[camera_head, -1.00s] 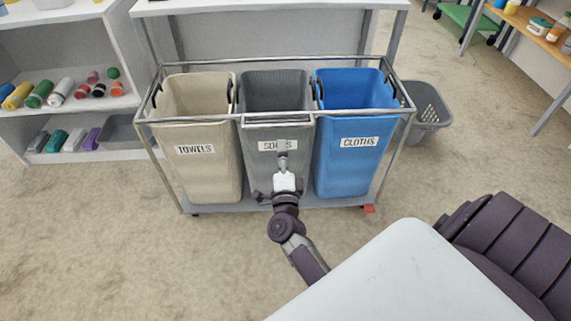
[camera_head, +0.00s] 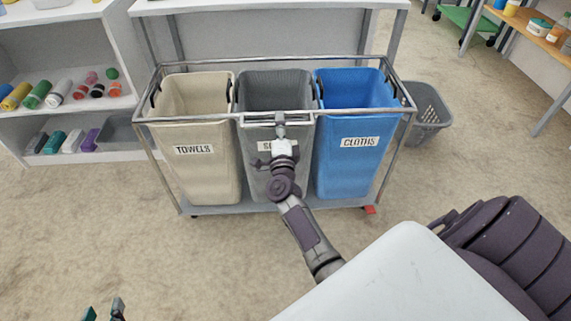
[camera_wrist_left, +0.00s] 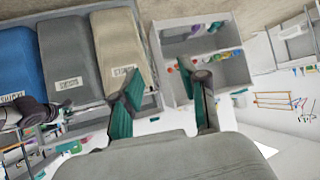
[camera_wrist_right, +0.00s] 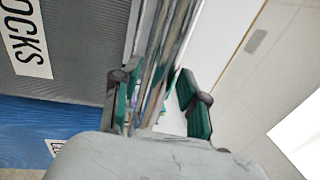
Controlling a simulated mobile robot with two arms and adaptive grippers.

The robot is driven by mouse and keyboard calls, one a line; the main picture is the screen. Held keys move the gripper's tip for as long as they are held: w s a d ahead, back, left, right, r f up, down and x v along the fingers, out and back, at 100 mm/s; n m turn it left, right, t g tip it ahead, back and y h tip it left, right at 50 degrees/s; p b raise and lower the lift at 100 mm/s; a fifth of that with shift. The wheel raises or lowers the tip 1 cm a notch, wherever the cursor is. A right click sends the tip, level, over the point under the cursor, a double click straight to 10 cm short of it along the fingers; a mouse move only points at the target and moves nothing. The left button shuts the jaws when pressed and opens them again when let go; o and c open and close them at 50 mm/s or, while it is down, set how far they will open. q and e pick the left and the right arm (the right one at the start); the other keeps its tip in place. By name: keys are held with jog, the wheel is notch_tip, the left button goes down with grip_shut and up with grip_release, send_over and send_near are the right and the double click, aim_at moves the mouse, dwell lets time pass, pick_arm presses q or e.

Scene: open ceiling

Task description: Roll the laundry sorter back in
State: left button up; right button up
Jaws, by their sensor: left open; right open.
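The laundry sorter (camera_head: 222,209) is a metal frame with three bins: beige TOWELS (camera_head: 200,175), grey SOCKS (camera_head: 255,170) and blue CLOTHS (camera_head: 345,170). It stands upright in front of a white table. My right gripper (camera_head: 280,124) is at the middle of its front top rail, partly covering the SOCKS label. In the right wrist view, metal rails (camera_wrist_right: 158,65) run between the open fingers (camera_wrist_right: 160,100); contact cannot be told. My left gripper (camera_head: 104,310) is low at the bottom left, open and empty, away from the sorter; its fingers (camera_wrist_left: 165,104) show in the left wrist view.
The white table (camera_head: 270,35) is behind the sorter. A shelf unit (camera_head: 125,65) with bottles and packs stands left. A grey basket (camera_head: 428,105) is on the floor close to the sorter's right side. Open floor (camera_head: 100,230) lies in front and left.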

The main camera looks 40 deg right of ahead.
grip_shut()
jog(key=shift+f+b+x, duration=0.25)
jog(key=shift+b+x, duration=0.3)
jog(key=shift+x, duration=0.65)
jog(key=shift+f+b+x, duration=0.25)
jog(key=shift+b+x, duration=0.3)
jog(key=shift+x, duration=0.7)
pick_arm(q)
jog(key=w+d+r+t+h, duration=0.1)
jog(key=w+r+t, duration=0.3)
jog(key=r, duration=0.5)
jog(key=shift+d+r+t+h, duration=0.35)
jog(key=shift+d+t, duration=0.45)
jog(key=shift+t, duration=0.6)
pick_arm(e)
jog(key=shift+w+d, duration=0.2)
jog(key=shift+w, duration=0.3)
pick_arm(q)
jog(key=shift+w+f, duration=0.1)
